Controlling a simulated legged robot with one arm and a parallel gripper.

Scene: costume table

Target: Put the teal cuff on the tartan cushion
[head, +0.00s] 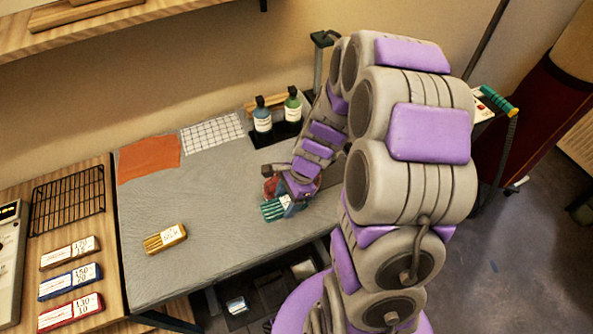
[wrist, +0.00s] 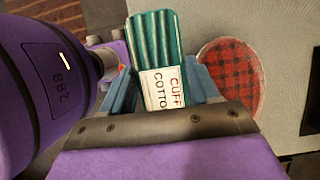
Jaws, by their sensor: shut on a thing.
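The teal cuff (head: 273,210) is a ribbed green-teal strip with a white label; the label and ribs show close up in the wrist view (wrist: 153,45). My gripper (head: 289,204) is shut on the cuff, with its blue fingers on either side of it in the wrist view (wrist: 160,88). The tartan cushion (wrist: 232,75) is round, red with dark checks and a pale rim. In the wrist view it lies to the right of the cuff, partly hidden by my gripper. In the head view only a reddish edge of it (head: 269,187) shows behind my gripper.
A yellow cuff (head: 165,239) lies on the grey table (head: 215,215). An orange cloth (head: 148,158) and a checked cloth (head: 212,133) lie at the back. Two bottles (head: 262,116) (head: 292,105) stand behind my gripper. The table's middle is clear.

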